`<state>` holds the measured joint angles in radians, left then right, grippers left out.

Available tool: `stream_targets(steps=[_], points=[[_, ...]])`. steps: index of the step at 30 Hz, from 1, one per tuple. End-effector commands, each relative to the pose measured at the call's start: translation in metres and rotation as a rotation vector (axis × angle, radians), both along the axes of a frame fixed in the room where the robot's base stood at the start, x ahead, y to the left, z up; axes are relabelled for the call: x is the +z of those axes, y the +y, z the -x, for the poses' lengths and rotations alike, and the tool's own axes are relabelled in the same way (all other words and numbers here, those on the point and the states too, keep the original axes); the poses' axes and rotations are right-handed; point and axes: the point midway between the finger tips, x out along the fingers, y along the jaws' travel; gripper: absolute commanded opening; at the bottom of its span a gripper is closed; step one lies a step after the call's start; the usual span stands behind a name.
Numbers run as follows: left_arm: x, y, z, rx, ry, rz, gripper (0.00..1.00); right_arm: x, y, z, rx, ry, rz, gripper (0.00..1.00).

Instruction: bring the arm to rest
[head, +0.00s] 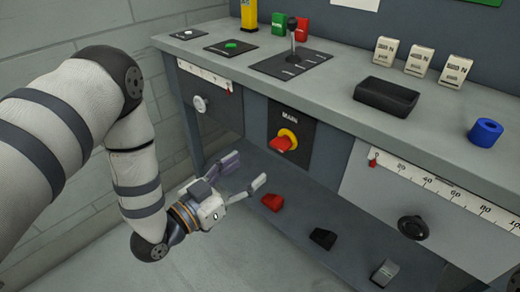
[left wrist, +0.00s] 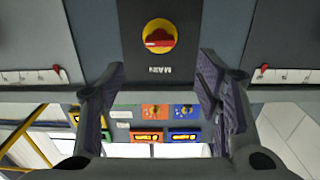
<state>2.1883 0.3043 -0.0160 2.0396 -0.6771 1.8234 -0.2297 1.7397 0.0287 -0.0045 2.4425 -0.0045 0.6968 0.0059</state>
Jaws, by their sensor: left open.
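My left arm (head: 80,115) comes in from the left in the head view and bends down to its gripper. The left gripper (head: 248,172) is open and empty, in front of the bench below the MAIN switch. Its two fingers also show spread apart in the left wrist view (left wrist: 162,78), with nothing between them touching. The MAIN switch, a red knob on a yellow disc (head: 284,140), is beyond the fingertips and apart from them; it shows upside down in the left wrist view (left wrist: 159,36). My right gripper is not in view.
The bench top (head: 330,100) carries a lever panel (head: 291,66), a black tray (head: 386,96) and a blue ring (head: 485,132). A lower shelf holds red (head: 271,202), black (head: 323,239) and grey (head: 385,272) pedals. A black knob (head: 413,227) protrudes at right. Floor below the gripper is clear.

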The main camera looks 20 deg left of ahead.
Motion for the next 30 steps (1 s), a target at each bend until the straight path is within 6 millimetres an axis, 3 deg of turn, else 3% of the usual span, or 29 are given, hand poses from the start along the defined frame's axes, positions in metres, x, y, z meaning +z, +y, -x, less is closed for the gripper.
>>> stream_targets(steps=[4,7,8,10,13,15,18,21,24,30], points=[[-0.009,-0.003,0.006,0.002,0.062,-0.009,0.58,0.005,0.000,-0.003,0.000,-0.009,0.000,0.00],[-0.049,-0.010,0.043,0.018,0.333,-0.047,0.58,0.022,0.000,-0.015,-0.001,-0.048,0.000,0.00],[-0.065,-0.012,0.063,0.027,0.448,-0.063,0.58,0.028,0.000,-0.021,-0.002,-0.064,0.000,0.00],[-0.096,-0.013,0.122,0.056,0.731,-0.103,0.58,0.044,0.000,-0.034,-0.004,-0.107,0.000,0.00],[-0.118,-0.007,0.217,0.111,1.096,-0.160,0.58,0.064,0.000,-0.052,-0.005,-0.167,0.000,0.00],[-0.119,-0.001,0.280,0.155,1.314,-0.195,0.58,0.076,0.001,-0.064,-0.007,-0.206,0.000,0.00],[-0.107,0.007,0.352,0.215,1.551,-0.236,0.58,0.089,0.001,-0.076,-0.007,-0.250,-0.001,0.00],[-0.095,0.013,0.397,0.259,1.698,-0.263,0.58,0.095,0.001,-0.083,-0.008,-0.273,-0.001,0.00],[-0.090,0.015,0.417,0.280,1.765,-0.275,0.58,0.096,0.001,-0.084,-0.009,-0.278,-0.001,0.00],[-0.091,0.015,0.421,0.282,1.780,-0.277,0.58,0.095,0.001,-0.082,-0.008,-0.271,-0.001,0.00]])
